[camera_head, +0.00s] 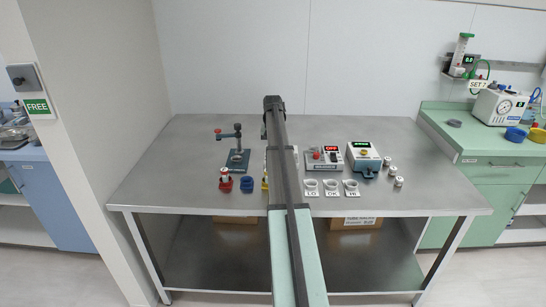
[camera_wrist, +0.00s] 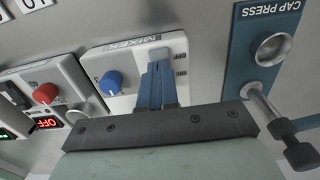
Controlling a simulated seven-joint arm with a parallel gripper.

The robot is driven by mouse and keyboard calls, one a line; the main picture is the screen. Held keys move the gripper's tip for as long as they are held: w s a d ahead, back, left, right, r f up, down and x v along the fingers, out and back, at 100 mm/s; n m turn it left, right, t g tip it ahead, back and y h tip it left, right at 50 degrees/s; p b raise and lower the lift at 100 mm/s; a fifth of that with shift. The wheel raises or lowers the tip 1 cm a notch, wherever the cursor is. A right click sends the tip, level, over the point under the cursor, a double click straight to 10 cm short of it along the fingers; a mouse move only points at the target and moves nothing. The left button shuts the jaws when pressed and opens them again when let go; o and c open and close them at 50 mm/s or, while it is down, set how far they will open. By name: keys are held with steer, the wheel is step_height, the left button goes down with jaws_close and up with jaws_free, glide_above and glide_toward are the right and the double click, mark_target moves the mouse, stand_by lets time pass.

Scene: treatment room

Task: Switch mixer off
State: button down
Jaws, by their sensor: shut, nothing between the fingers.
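The mixer (camera_wrist: 125,61) is a pale box labelled MIXER with a blue knob (camera_wrist: 112,83), seen in the wrist view. A grey, lever-like part (camera_wrist: 174,46) is on its right half, beside small ON/OFF lettering. My gripper (camera_wrist: 160,70) is shut and empty, with its blue fingers in front of this part. I cannot tell whether they touch it. The fingers hide part of the switch area, so its position is unclear. In the head view my arm covers most of the mixer and my gripper.
A unit with a red knob and a lit OFF display (camera_wrist: 47,123) stands left of the mixer in the wrist view. The blue cap press (camera_wrist: 240,70) with a metal lever is close on the right. LO, OK and HI cups (camera_head: 331,187) stand near the front of the steel table (camera_head: 400,145).

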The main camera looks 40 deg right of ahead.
steer(key=shift+r, duration=2.8)
